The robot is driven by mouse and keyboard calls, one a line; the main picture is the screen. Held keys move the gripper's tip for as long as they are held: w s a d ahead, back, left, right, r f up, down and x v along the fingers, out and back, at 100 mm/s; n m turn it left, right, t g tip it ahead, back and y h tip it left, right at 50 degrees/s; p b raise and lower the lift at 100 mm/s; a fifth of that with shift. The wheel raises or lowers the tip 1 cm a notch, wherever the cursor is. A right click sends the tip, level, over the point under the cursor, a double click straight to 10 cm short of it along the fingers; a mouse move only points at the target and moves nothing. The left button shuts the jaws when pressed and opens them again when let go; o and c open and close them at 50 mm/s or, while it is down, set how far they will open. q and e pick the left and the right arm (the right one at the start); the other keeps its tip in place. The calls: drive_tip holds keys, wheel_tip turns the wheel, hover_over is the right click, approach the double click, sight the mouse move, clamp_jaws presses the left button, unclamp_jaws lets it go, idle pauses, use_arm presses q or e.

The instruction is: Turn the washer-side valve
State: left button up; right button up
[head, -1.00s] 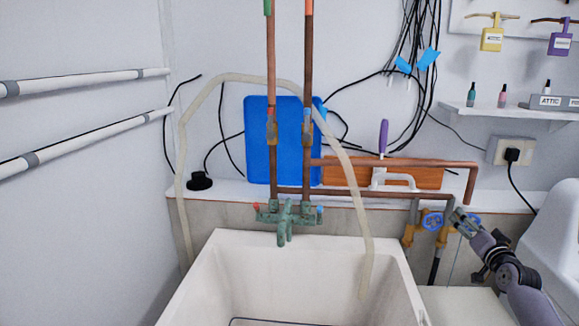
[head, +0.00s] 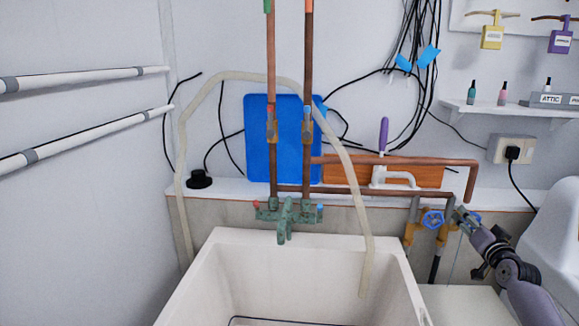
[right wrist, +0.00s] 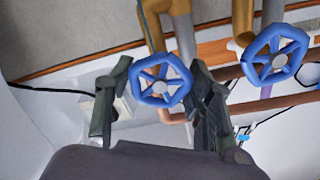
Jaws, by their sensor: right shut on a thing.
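Two blue spoked valve wheels sit side by side on brass fittings low on the wall, right of the sink. The left wheel (head: 433,219) is clear of my gripper; it also shows at the right of the right wrist view (right wrist: 275,55). The washer-side wheel (right wrist: 160,80) is between the fingers of my right gripper (right wrist: 163,100), which is shut on it, with a finger at each side of the rim. In the head view my right gripper (head: 465,219) hides most of that wheel. My left gripper is not in view.
A white rounded appliance (head: 552,235) stands close to the right of my arm. Copper pipes (head: 400,162) run just above the valves. The sink (head: 300,255) and its beige hose (head: 358,200) lie to the left.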

drive_tip(key=c, duration=0.4)
drive_tip(key=shift+o, duration=0.2)
drive_tip(key=shift+f+n+b, duration=0.1)
drive_tip(key=shift+n+b, duration=0.4)
drive_tip(key=shift+n, duration=1.3)
drive_tip(key=shift+n+b, duration=0.35)
drive_tip(key=shift+n, duration=3.05)
